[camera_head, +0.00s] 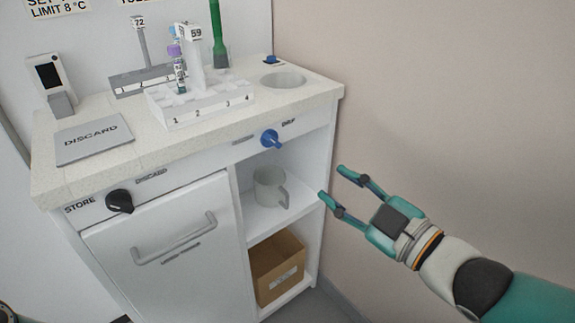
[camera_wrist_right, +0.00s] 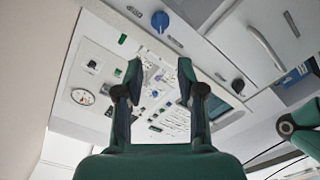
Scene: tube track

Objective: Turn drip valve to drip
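The drip valve is a blue knob (camera_head: 271,138) on the right part of the cabinet's front panel, between two small labels, the right one reading like "DRIP". Its handle points down and to the right in the head view. The knob also shows in the right wrist view (camera_wrist_right: 160,21), above and apart from the fingers. My right gripper (camera_head: 331,181) is open and empty, to the right of the cabinet and below the knob, not touching it. In the right wrist view its two fingers (camera_wrist_right: 158,80) stand apart. My left gripper is not in the head view.
A black knob (camera_head: 120,201) marked "STORE" and "DISCARD" sits at left above a door handle (camera_head: 175,240). A grey mug (camera_head: 270,187) stands on the open shelf, with a cardboard box (camera_head: 277,268) below. A white tube rack (camera_head: 200,103) stands on the counter (camera_head: 120,155).

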